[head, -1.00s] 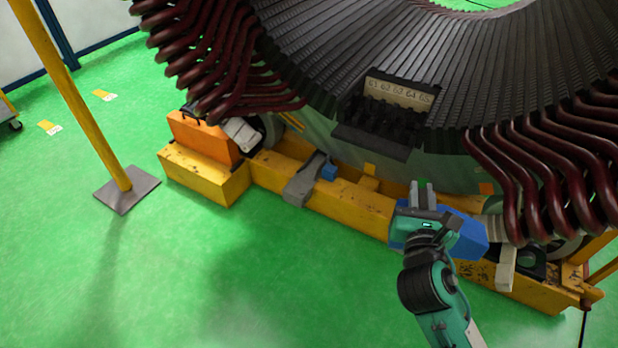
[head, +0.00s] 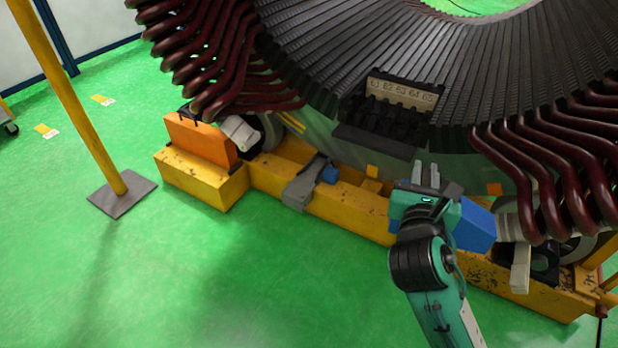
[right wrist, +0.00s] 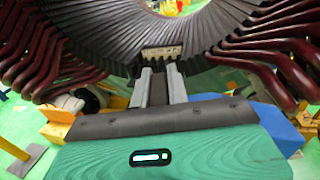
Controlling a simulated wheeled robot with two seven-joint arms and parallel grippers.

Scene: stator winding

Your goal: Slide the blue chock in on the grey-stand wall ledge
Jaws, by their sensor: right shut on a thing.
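The blue chock (head: 473,226) shows to the right of my right gripper in the head view, by the yellow base beam. Its blue side also shows at the right in the right wrist view (right wrist: 278,126). My right gripper (head: 425,172) is shut, its fingers pointing toward the stator; in the right wrist view its two grey fingers (right wrist: 160,80) have a dark part between them. My gripper body hides much of the chock and the grip. A grey stand (head: 302,186) straddles the yellow beam to the left, with a small blue block beside it. My left gripper is not in view.
The large stator (head: 310,75) with dark red coil ends overhangs the yellow beam (head: 360,205). An orange block (head: 200,140) sits on the beam's left end. A yellow post (head: 75,110) stands at left. The green floor in front is clear.

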